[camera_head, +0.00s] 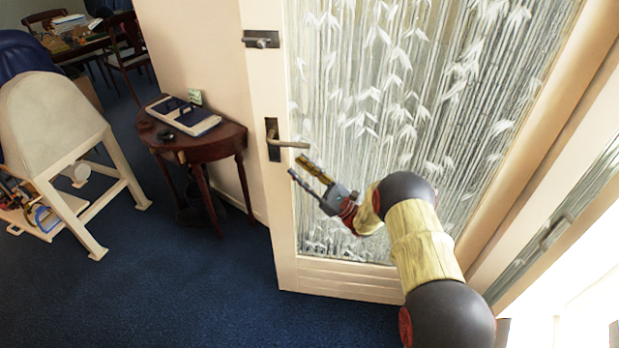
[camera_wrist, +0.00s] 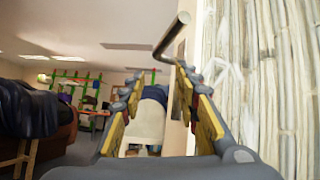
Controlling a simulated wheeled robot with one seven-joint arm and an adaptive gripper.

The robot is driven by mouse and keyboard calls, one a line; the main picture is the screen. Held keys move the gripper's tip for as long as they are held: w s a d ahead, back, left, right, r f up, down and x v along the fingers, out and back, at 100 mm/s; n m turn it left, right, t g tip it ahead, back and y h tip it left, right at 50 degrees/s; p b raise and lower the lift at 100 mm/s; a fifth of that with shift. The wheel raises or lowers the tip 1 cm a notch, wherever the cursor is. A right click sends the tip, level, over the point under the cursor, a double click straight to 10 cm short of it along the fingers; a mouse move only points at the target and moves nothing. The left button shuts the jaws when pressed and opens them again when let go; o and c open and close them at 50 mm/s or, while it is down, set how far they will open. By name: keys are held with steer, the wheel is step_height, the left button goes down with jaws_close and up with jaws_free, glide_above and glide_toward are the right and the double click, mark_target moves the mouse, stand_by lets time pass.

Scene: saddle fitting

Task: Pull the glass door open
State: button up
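The glass door (camera_head: 395,110) has a cream frame and a pane patterned with white leaves and vertical stalks. Its pane fills the right side of the wrist view (camera_wrist: 285,80). A lever handle (camera_head: 290,144) sticks out to the right from a dark plate on the door's left stile. In the wrist view the handle (camera_wrist: 171,36) shows above the right finger. My gripper (camera_head: 297,165) is just below the handle, in front of the door. Its fingers are apart with nothing between them. I cannot tell whether a finger touches the handle or how far the door stands ajar.
A dark lock (camera_head: 261,39) sits higher on the stile. A small wooden table (camera_head: 208,145) with a book stands against the wall left of the door. A cream-coloured stand (camera_head: 60,120) is farther left. Blue carpet (camera_head: 180,290) is clear in front.

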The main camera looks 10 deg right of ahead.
steer(key=shift+v, duration=1.9)
steer(key=shift+c, duration=0.2)
